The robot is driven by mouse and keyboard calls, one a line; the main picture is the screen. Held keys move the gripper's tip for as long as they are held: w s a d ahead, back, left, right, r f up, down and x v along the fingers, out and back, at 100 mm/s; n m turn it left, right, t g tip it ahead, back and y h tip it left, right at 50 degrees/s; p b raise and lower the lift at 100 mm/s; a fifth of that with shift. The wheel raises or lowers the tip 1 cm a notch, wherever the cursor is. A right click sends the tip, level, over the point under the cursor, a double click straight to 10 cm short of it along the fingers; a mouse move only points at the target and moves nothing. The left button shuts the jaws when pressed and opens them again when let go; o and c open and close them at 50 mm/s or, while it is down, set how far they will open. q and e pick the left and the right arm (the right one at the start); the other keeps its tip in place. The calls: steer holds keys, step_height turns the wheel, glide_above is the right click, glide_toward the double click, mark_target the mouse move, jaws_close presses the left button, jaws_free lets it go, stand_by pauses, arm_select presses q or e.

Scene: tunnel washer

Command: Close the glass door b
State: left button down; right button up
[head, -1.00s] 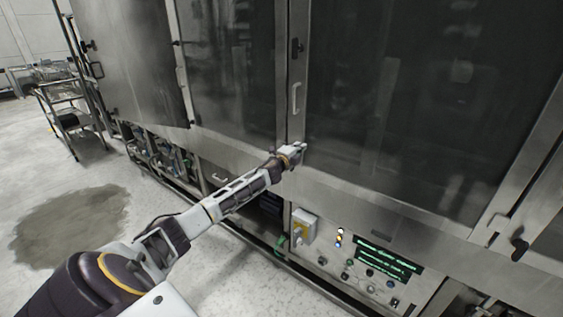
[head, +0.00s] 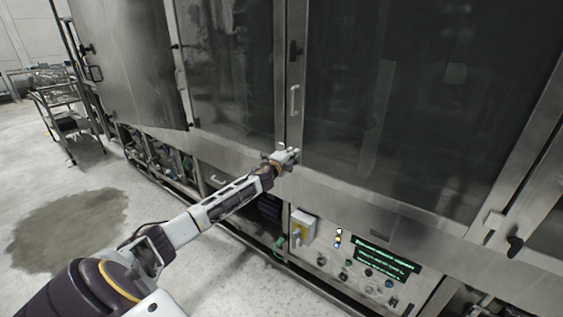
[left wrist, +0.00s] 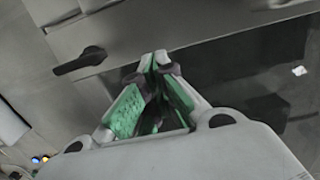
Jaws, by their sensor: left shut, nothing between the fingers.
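A large glass door (head: 420,110) with dark panes fills the right of the washer in the head view. A narrower glass panel (head: 235,70) stands left of it, and a bar handle (head: 294,100) sits on the upright between them. A further door (head: 135,60) at the far left stands swung out. I cannot tell which is door b. My left gripper (head: 295,154) is shut and empty, by the lower left corner of the large door; contact is unclear. Its closed green-padded fingers (left wrist: 157,62) point at the metal frame in the left wrist view. My right gripper is out of view.
A control panel (head: 372,262) with green displays and buttons lies below the large door. A black latch handle (head: 515,246) is at lower right; another dark latch (left wrist: 80,62) shows in the left wrist view. A metal cart (head: 72,115) stands left.

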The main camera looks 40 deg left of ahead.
arm_select(q)
steer(key=s+b, duration=0.1)
steer(key=s, duration=0.6)
steer(key=shift+s, duration=0.3)
stand_by(0.4)
steer(key=shift+d, duration=0.15)
stand_by(0.8)
